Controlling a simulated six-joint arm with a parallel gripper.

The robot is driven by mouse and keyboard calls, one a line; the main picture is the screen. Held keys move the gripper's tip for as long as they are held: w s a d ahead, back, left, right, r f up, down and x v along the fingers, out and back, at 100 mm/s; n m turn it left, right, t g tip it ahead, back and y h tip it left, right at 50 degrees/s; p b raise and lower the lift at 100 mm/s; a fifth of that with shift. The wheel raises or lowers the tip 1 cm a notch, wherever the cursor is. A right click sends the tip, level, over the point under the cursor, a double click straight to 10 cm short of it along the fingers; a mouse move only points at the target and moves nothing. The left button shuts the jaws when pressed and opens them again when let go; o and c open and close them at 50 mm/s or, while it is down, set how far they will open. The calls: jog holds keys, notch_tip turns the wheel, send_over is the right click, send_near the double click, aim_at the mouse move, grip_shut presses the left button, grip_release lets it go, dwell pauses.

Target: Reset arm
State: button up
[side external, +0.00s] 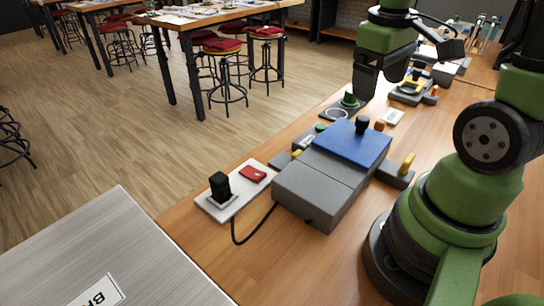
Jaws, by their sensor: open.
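My gripper (378,84) hangs at the end of the green and black arm in the upper right of the side external view. It is open, with its fingers pointing down over the far part of the wooden table. Nothing shows between the fingers. A small green piece (349,99) shows below and left of it, apart as far as I can tell. My arm's green base stands on the table at the right.
A grey box with a blue top (352,142) stands mid-table. A white plate (236,190) with a black plug and a red piece lies left of it, with a cable. A metal surface (110,250) fills the lower left. Stools and tables stand beyond.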

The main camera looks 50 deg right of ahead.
jog(key=s+a+r+m+t+y, duration=0.1)
jog(key=s+a+r+t+y, duration=0.2)
jog(key=a+r+t, duration=0.4)
jog(key=a+r, duration=0.2)
jog(key=a, duration=0.4)
jog(key=shift+s+a+m, duration=0.15)
jog(key=shift+a+m, duration=0.1)
jog(key=shift+m, duration=0.05)
